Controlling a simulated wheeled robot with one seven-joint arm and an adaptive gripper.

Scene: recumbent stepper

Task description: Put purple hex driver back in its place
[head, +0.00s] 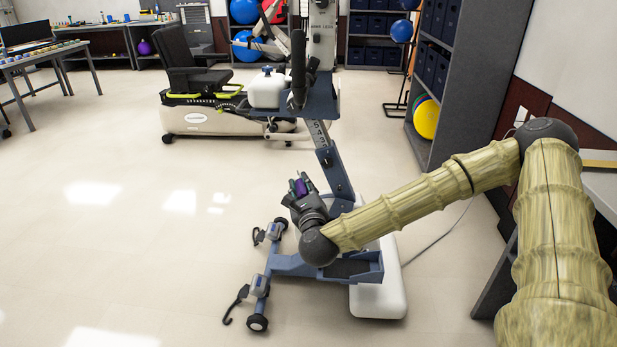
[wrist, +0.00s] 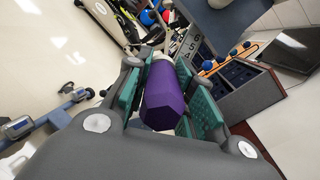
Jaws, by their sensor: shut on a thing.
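The purple hex driver (wrist: 164,100) is between the green pads of my gripper (wrist: 160,92) in the wrist view. Its faceted purple handle points toward the camera, and its far end is partly hidden. In the head view my gripper (head: 300,186) is shut on the driver, of which a small purple patch (head: 301,188) shows. It is held in the air in front of the blue-grey column of a wheeled stand (head: 335,172). I cannot tell which spot is the driver's place.
The stand's wheeled base (head: 300,265) and white block (head: 378,290) are below my gripper. A recumbent stepper (head: 210,115) stands behind. A grey shelf (head: 470,70) with bins is at right, and a table (head: 40,60) at far left. Floor at left is clear.

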